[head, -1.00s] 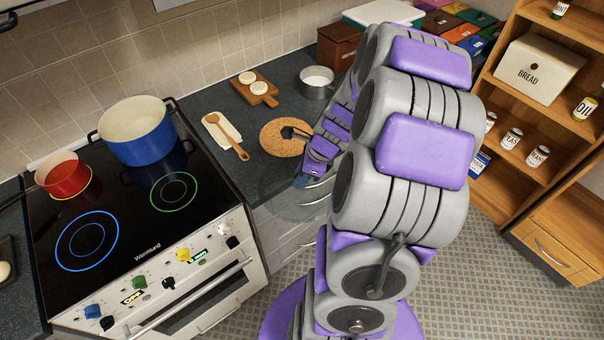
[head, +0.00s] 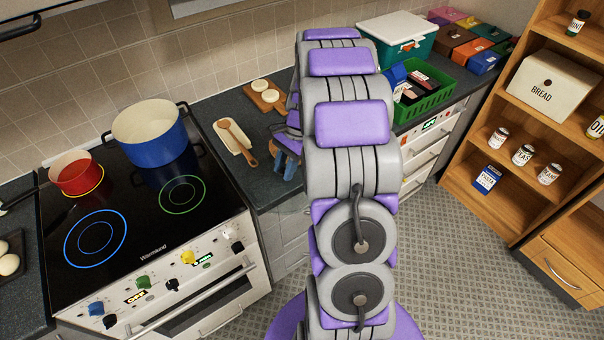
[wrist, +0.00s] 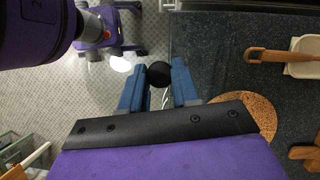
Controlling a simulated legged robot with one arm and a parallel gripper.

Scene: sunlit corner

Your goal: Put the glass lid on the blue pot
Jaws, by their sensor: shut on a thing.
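The blue pot (head: 150,138) stands uncovered at the back right of the stove, its cream inside showing. My gripper (wrist: 158,88) is shut on the black knob (wrist: 158,73) of the glass lid. The clear glass is hard to make out in the wrist view. In the head view my gripper (head: 287,168) is partly hidden behind my arm, near the counter's front edge and to the right of the pot. The lid is too faint there to trace its rim.
A red saucepan (head: 76,174) stands left of the pot. A wooden spoon (head: 238,141) on a white rest and a board (head: 265,96) with round pieces lie on the counter. A cork mat (wrist: 258,112) lies below my gripper. A green basket (head: 428,97) stands right of my arm.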

